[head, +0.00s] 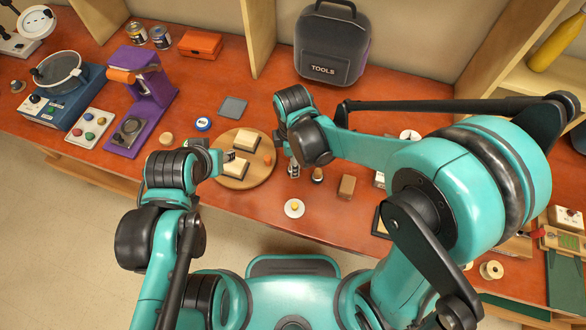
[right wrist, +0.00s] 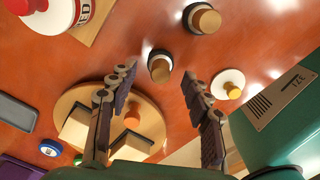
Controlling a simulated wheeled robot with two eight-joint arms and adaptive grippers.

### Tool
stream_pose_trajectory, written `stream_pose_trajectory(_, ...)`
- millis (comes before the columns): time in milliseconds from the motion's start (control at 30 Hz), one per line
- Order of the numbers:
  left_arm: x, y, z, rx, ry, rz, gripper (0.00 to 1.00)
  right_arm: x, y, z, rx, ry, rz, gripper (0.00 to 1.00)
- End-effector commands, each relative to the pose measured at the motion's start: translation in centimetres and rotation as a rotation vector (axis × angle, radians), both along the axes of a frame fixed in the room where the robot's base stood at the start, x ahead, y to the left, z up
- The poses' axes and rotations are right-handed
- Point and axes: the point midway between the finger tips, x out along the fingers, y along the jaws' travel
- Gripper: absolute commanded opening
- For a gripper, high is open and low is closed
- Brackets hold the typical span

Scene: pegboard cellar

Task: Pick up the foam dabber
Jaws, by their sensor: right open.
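Two small dark round pieces with wooden tops look like foam dabbers; I cannot tell which one is meant. In the right wrist view, one dark dabber-like piece (right wrist: 160,66) shows between and beyond the fingertips. My right gripper (right wrist: 160,78) is open and empty, pointing down over the counter. In the head view my right arm partly hides that area. My left gripper (head: 229,156) is at the round board's left side; its jaw opening is unclear.
A round wooden board (head: 259,180) carries cream blocks (head: 234,167) and an orange piece. A white disc with a yellow knob (head: 293,209) lies near the front edge. A tool bag (head: 331,48) stands at the back.

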Motion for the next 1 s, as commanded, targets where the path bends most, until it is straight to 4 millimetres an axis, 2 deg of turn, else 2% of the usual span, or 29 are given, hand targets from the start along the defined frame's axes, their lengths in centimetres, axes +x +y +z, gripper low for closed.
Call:
stream_pose_trajectory(33,0.0,0.0,-0.5,0.0,0.0,0.0,0.4,0.1,0.0,-1.1,0.0,0.0,0.0,0.49)
stream_pose_trajectory(133,0.0,0.0,-0.8,0.0,0.0,0.0,0.4,0.0,0.0,-2.0,0.0,0.0,-0.001,0.49)
stream_pose_trajectory(400,0.0,0.0,-0.7,0.0,0.0,0.0,0.4,0.0,0.0,-2.2,0.0,-0.001,-0.001,0.49)
stream_pose_trajectory(467,0.0,0.0,-0.7,0.0,0.0,0.0,0.4,0.0,0.0,-2.2,0.0,-0.001,-0.001,0.36)
stream_pose_trajectory(600,0.0,0.0,-0.7,0.0,0.0,0.0,0.4,0.0,0.0,-2.2,0.0,-0.001,-0.001,0.0)
stream_pose_trajectory(1000,0.0,0.0,-0.7,0.0,0.0,0.0,0.4,0.0,0.0,-2.1,0.0,-0.001,-0.001,0.0)
